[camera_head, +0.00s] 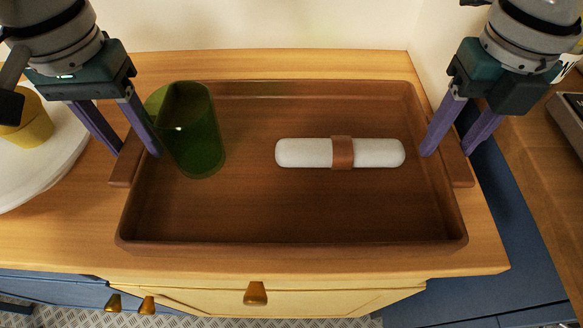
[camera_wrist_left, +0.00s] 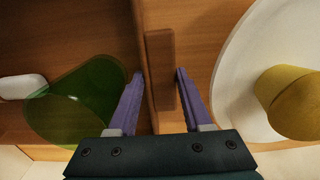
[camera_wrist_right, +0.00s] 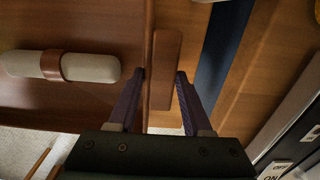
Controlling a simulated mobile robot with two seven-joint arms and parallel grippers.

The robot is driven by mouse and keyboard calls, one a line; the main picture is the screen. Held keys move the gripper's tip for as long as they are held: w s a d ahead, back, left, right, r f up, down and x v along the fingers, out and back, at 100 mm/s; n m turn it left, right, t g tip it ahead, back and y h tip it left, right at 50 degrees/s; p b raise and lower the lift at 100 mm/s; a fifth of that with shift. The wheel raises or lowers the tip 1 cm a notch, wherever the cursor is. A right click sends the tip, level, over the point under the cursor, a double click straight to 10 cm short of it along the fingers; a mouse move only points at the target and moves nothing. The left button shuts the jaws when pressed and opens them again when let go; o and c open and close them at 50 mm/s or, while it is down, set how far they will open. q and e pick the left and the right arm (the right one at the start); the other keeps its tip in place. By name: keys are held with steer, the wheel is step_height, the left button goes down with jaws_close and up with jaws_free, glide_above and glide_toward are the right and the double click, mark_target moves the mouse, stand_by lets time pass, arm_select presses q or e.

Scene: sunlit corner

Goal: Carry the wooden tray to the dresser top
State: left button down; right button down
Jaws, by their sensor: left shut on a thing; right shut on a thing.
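The wooden tray (camera_head: 290,215) is a dark brown rectangle with low walls, lying over the light wood dresser top (camera_head: 60,245). A green translucent cup (camera_head: 190,135) stands inside at its left end. A white roll with a brown band (camera_head: 300,153) lies inside right of centre. My left gripper (camera_head: 137,155) is shut on the tray's left end; its fingers straddle the wall and handle (camera_wrist_left: 160,70) in the left wrist view. My right gripper (camera_head: 447,155) is shut on the right end, straddling the wall and handle (camera_wrist_right: 165,70) in the right wrist view. I cannot tell whether the tray touches the surface.
A white round plate (camera_head: 65,150) with a yellow object (camera_head: 28,125) stands close to the tray's left end. A wall rises behind the top. A wooden surface with a dark device (camera_head: 572,115) lies to the right. Drawer knobs (camera_head: 256,293) show in front.

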arm_select(q)
steer(key=c, duration=0.8)
jaws_free()
steer(key=shift+f, duration=0.3)
arm_select(e)
steer(key=c, duration=0.8)
jaws_free()
steer(key=shift+f, duration=0.3)
arm_select(q)
steer(key=o, duration=0.5)
steer(key=shift+r, duration=0.1)
arm_select(e)
steer(key=o, duration=0.5)
steer(key=shift+r, duration=0.1)
steer(key=shift+r, duration=0.15)
arm_select(q)
step_height(320, 180, up, 12)
arm_select(e)
step_height(320, 180, up, 12)
steer(key=shift+f, duration=0.1)
